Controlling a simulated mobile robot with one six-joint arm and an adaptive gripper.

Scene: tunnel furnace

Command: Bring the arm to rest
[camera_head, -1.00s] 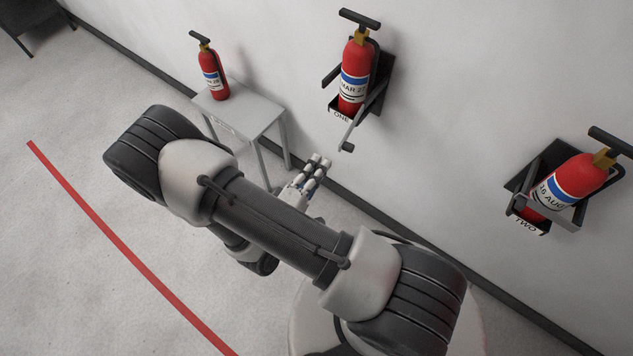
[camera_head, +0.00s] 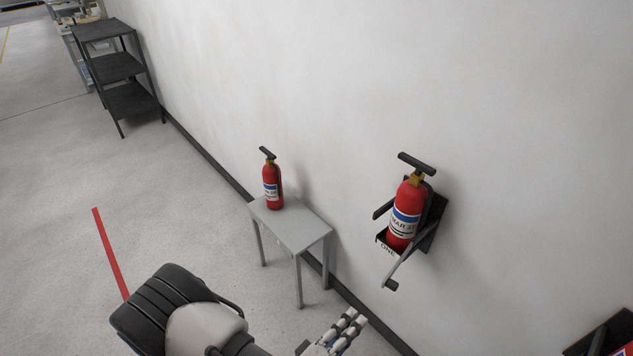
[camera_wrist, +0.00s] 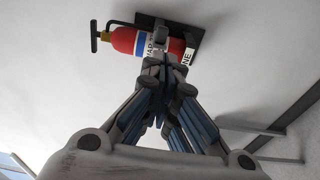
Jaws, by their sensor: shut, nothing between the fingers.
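My gripper (camera_head: 345,331) shows at the bottom of the head view, below the wall bracket and to the right of my arm's elbow. Its fingers are shut and hold nothing. In the wrist view the closed fingers (camera_wrist: 170,85) point toward the wall, and a red extinguisher (camera_wrist: 125,41) in its bracket lies beyond their tips. Most of my arm is cut off by the head view's lower edge.
A red extinguisher (camera_head: 406,212) sits in wall bracket ONE (camera_head: 432,232). Another extinguisher (camera_head: 272,187) stands on a small grey table (camera_head: 292,228). A bracket at the lower right (camera_head: 597,338) is mostly cut off. A dark shelf (camera_head: 118,68) stands far left. Open floor lies left.

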